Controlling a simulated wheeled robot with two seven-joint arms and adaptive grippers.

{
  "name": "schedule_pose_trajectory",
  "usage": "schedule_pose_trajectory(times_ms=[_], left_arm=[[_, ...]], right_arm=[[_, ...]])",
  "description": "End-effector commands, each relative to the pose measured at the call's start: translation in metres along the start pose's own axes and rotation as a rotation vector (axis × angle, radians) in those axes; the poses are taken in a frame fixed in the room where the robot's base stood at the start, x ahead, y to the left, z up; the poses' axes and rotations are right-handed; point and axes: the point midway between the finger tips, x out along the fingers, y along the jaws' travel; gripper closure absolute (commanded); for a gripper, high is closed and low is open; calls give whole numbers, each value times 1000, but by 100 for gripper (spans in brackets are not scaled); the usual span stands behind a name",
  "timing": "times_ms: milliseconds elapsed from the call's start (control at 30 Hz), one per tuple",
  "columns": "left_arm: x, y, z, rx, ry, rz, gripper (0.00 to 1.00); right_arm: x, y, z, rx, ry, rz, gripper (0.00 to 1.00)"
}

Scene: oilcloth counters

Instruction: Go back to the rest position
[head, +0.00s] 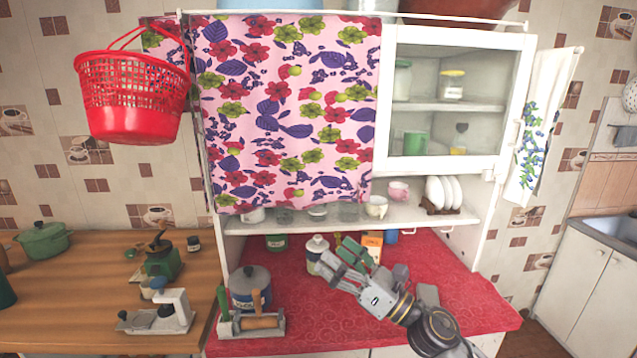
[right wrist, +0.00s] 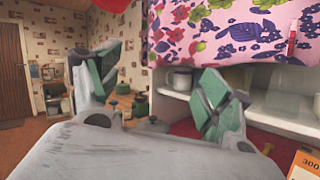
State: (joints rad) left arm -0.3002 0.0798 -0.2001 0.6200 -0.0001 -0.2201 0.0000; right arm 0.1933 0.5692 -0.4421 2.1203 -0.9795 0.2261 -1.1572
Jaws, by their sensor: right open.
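My right gripper (head: 352,262) is over the red counter (head: 448,296), in front of the hutch's open shelf. Its green-padded fingers stand apart in the right wrist view (right wrist: 160,85), with nothing between them. The gripper points up and to the left in the head view. My left gripper does not show in either view.
A white bottle (head: 317,246) and an orange box (head: 372,244) stand close behind the right gripper. The white hutch (head: 455,222) has cups and plates. A red basket (head: 133,122) hangs upper left.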

Motion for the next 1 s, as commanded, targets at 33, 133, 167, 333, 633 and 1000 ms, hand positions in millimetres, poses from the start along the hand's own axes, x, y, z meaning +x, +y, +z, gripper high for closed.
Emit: schedule_pose_trajectory(times_ms=[33,133,167,333,633,1000], left_arm=[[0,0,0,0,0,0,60],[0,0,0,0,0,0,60],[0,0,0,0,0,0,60],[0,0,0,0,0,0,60],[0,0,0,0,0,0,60],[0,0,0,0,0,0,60]], right_arm=[[-3,-5,3,67,-31,-40,21],[-10,-19,9,206,-95,-128,21],[-13,-23,10,248,-114,-154,21],[-33,-49,12,485,-223,-303,21],[-85,-93,-6,897,-417,-574,21],[-170,-122,-64,1369,-669,-932,21]])
